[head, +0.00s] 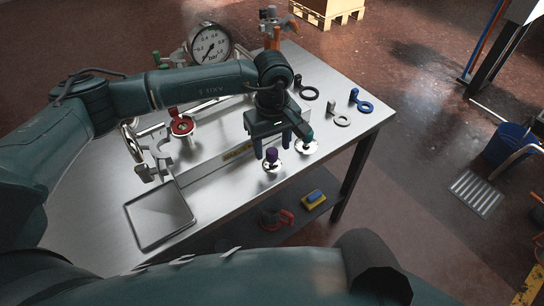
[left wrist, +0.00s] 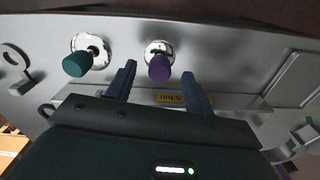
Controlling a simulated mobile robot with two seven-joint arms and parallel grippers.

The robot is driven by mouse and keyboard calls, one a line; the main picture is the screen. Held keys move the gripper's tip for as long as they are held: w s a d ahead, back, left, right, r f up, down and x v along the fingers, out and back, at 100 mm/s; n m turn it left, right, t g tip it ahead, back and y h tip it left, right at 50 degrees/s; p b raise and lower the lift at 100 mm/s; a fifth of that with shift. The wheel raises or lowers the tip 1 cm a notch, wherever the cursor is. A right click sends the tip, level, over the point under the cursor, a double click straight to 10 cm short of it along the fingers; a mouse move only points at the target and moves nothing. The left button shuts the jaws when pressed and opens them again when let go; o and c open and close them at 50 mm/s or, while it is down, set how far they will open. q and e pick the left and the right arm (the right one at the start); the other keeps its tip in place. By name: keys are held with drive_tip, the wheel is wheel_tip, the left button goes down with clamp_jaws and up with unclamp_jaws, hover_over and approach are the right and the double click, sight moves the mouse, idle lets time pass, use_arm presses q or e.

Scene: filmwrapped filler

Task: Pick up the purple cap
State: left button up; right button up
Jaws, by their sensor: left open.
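The purple cap (head: 271,155) sits on a round metal disc on the steel table, near the table's front edge. It also shows in the left wrist view (left wrist: 159,68). My left gripper (head: 282,146) is open over this part of the table. In the left wrist view its fingers (left wrist: 158,70) appear on either side of the purple cap with gaps between; whether the cap is at fingertip depth I cannot tell. A teal cap (head: 308,135) on a similar disc is to the right, partly behind a finger; in the left wrist view (left wrist: 77,65) it lies left, outside the jaws. My right gripper is not in view.
A shallow metal tray (head: 133,219) lies at the front left. A lower shelf holds a yellow-and-blue item (head: 314,199).

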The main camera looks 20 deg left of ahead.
sight(272, 150)
use_arm(q)
drive_tip(key=shift+w+f, duration=0.1)
drive_tip(key=shift+f, duration=1.45)
drive_tip(key=shift+c, duration=0.2)
drive_tip(key=c, duration=1.1)
